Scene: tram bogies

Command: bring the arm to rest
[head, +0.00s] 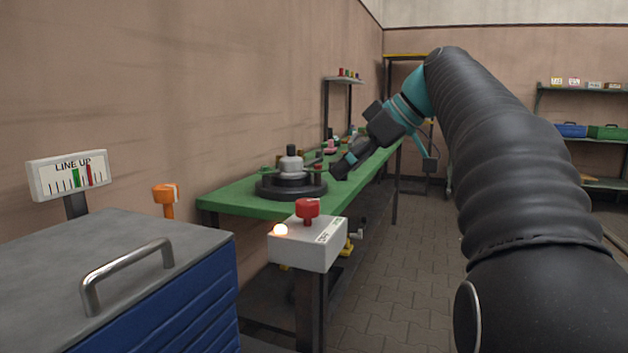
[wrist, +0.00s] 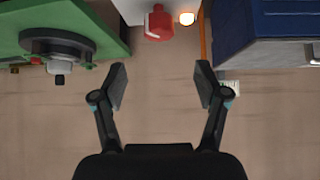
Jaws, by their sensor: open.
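My gripper (head: 346,164) is at the end of my raised arm, at the right edge of the green bench's round fixture in the head view. In the wrist view my gripper (wrist: 160,88) shows two fingers spread apart with nothing between them. The black round fixture (head: 291,186) with a grey knob stands on the green bench (head: 236,198). It also shows at the upper left in the wrist view. Whether a finger touches the fixture cannot be told from the head view.
A white box (head: 303,243) with a red knob (head: 307,208) and a lit lamp (head: 280,230) stands in front of the bench. A blue drawer cabinet (head: 160,300) with a metal handle is at the lower left, beside a "LINE UP" gauge (head: 70,175). The paved floor (head: 400,300) is clear.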

